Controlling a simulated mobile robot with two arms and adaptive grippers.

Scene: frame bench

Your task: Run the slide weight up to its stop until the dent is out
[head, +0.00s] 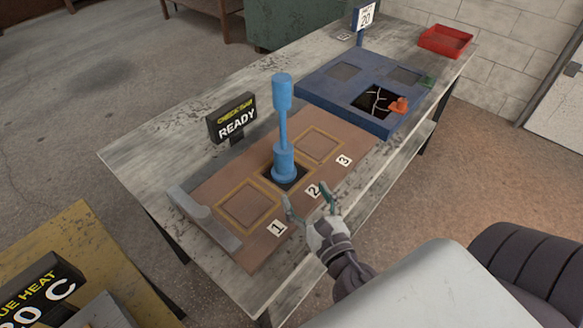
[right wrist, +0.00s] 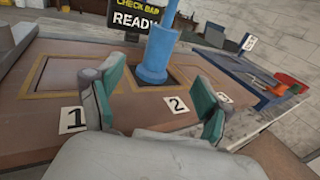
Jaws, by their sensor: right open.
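A blue slide tool (head: 281,130) stands upright on the dark square at station 2 of a brown board (head: 222,172). It has a wide cylindrical weight (head: 282,92) at the top, a thin rod and a thicker base (head: 285,165). In the right wrist view its lower part (right wrist: 156,55) shows and its top is cut off. My right gripper (head: 309,205) is open and empty, in front of the tool near labels 1 and 2, apart from it. The right wrist view shows both fingers (right wrist: 160,100) spread. Any dent is hidden under the base. My left gripper is out of view.
A sign reading READY (head: 233,120) stands behind the board. A blue panel (head: 330,97) with an orange piece (head: 399,105) and a red tray (head: 446,41) are farther right.

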